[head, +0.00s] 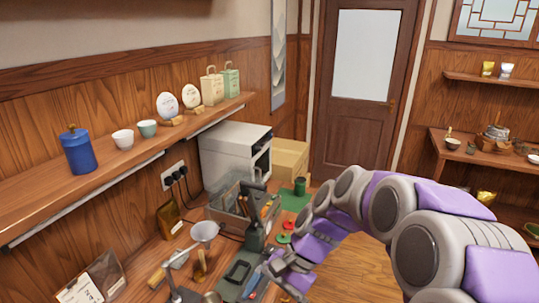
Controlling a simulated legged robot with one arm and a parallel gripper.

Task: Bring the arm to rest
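My purple and grey arm (433,235) reaches in from the lower right and bends down toward the wooden counter. My gripper (272,268) is low at the front of the counter, just right of a dark tray-like piece (238,272). Its fingers are small and partly hidden among arm links and tools, so I cannot tell whether they are open or shut. I see nothing clearly held in it.
A green press-like tool (255,225), red and green round pieces (284,237) and a funnel (204,232) crowd the counter near my gripper. A white appliance (232,150) and a cardboard box (290,160) stand behind. Open floor (372,270) lies right of the counter.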

